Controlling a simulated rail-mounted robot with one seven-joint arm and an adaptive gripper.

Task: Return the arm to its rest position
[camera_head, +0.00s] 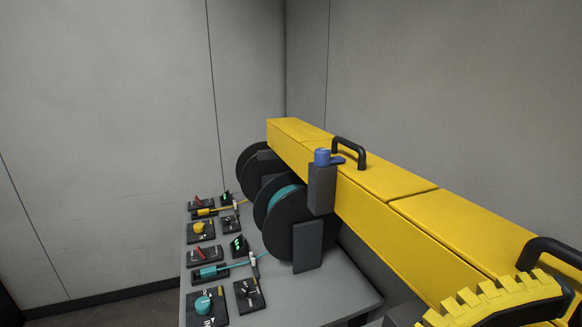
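My gripper and arm do not show clearly in the head view, so the arm's pose cannot be told. A grey workbench (345,294) stands at the lower middle. On it are two sets of splicing devices, one with a yellow knob (198,228) and one with a teal knob (203,305). A teal connector (209,271) and a yellow connector (204,212) lie in dark holders with thin fibres leading right. Two black reels stand behind, the nearer reel (270,222) wound with teal fibre.
A long yellow beam (360,205) with black handles runs from the centre to the lower right, partly covering the reels. A dark post (321,188) with a blue cap stands against it. A toothed yellow part (497,302) fills the lower right corner. Grey walls enclose the place.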

